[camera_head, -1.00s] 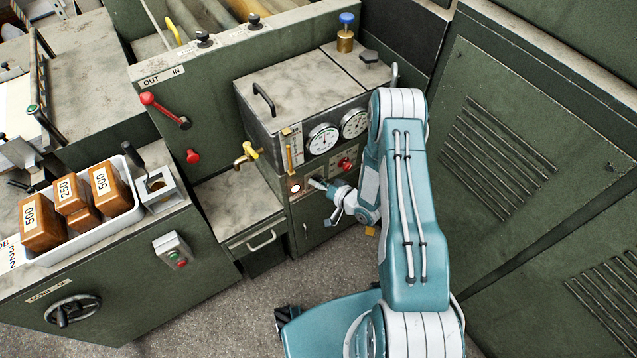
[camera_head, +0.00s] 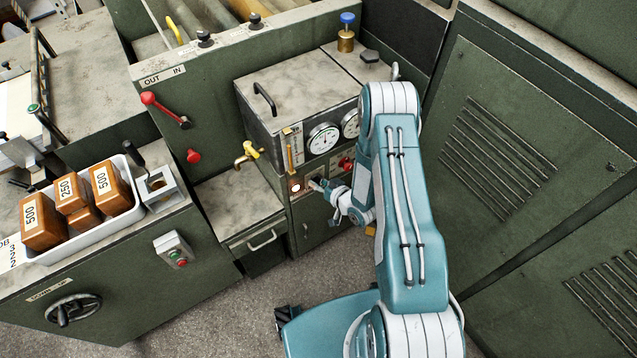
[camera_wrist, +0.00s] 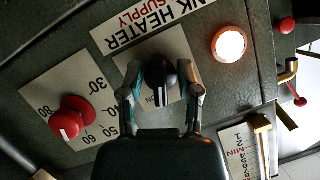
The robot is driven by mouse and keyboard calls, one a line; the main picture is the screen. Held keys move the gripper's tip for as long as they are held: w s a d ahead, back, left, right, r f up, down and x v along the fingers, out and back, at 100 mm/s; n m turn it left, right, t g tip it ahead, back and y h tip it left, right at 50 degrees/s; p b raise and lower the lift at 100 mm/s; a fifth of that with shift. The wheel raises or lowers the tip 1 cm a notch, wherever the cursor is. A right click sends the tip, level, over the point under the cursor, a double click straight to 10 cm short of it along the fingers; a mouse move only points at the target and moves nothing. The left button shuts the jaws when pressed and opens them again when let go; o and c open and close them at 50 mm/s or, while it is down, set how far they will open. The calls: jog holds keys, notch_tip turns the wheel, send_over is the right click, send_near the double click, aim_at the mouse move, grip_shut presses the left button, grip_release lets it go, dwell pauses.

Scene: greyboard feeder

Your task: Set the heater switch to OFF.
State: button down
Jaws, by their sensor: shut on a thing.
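The heater switch (camera_wrist: 160,74) is a black knob on a pale plate under the "HEATER SUPPLY" label, which reads upside down in the wrist view. A white mark on the knob points down in that view, beside partly covered lettering that looks like "ON". My gripper (camera_wrist: 161,82) is shut on the knob, one finger on each side. In the head view my gripper (camera_head: 322,187) is at the lower front panel; the switch is mostly hidden behind it. The round indicator lamp (camera_wrist: 229,44) next to the switch glows; it also shows in the head view (camera_head: 296,187).
A red dial knob (camera_wrist: 70,118) with a numbered scale sits beside the switch. Gauges (camera_head: 323,138) are above it. A brass tap (camera_head: 247,153) and a drawer handle (camera_head: 262,241) stick out to the left. A green louvred cabinet (camera_head: 500,150) stands right of my arm.

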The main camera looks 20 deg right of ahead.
jog(key=n+t+h, duration=0.1)
jog(key=n+h, duration=0.2)
jog(key=n, duration=0.1)
jog(key=n+h, duration=0.1)
jog(key=n, duration=0.1)
jog(key=n+t+h, duration=0.1)
jog(key=n, duration=0.2)
jog(key=shift+t+h, duration=0.3)
dwell(0.6)
jog(key=c, duration=0.7)
grip_release()
jog(key=v, duration=1.2)
jog(key=shift+a, duration=0.15)
